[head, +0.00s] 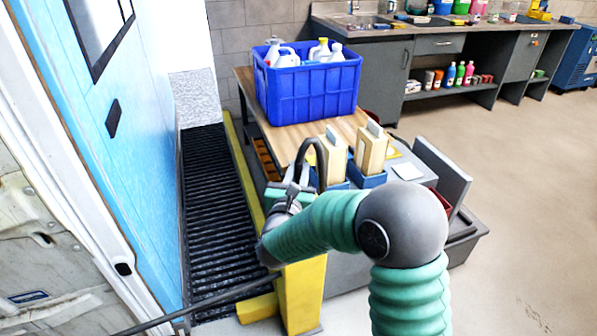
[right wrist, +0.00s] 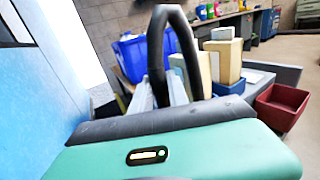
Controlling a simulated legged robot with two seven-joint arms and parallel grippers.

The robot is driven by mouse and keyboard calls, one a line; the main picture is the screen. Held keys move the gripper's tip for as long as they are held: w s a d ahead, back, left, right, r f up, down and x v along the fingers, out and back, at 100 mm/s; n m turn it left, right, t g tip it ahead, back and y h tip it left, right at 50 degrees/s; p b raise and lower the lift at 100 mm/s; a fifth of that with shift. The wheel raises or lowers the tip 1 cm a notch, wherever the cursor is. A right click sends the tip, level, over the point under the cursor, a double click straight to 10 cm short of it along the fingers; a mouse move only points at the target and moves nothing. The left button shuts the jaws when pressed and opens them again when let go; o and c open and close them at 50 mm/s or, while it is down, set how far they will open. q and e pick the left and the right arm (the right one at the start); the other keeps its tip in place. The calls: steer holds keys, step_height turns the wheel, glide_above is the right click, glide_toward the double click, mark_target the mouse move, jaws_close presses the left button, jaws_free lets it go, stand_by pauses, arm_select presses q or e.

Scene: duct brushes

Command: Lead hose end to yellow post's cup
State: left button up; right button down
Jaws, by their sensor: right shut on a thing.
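My right gripper (head: 293,189) is at the end of the green arm, shut on the black hose (head: 319,152). The hose arches up above the jaws and bends over to the right; in the right wrist view the hose loop (right wrist: 158,45) stands up in front of the wrist. A thin dark line, perhaps more hose, runs from the bottom left toward the arm. A yellow post (head: 304,295) stands below and behind my right forearm, partly hidden by it. I cannot make out its cup or the hose's free end. My left gripper is not in view.
A wooden table (head: 350,122) holds a blue crate (head: 308,95) of bottles. Two cream blocks (head: 371,152) stand in blue bins right of the gripper. A dark floor grate (head: 210,215) and a blue panel (head: 135,160) lie left. Open floor (head: 530,200) is right.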

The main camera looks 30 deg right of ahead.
steer(key=shift+r, duration=0.1)
steer(key=c, duration=1.2)
jaws_free()
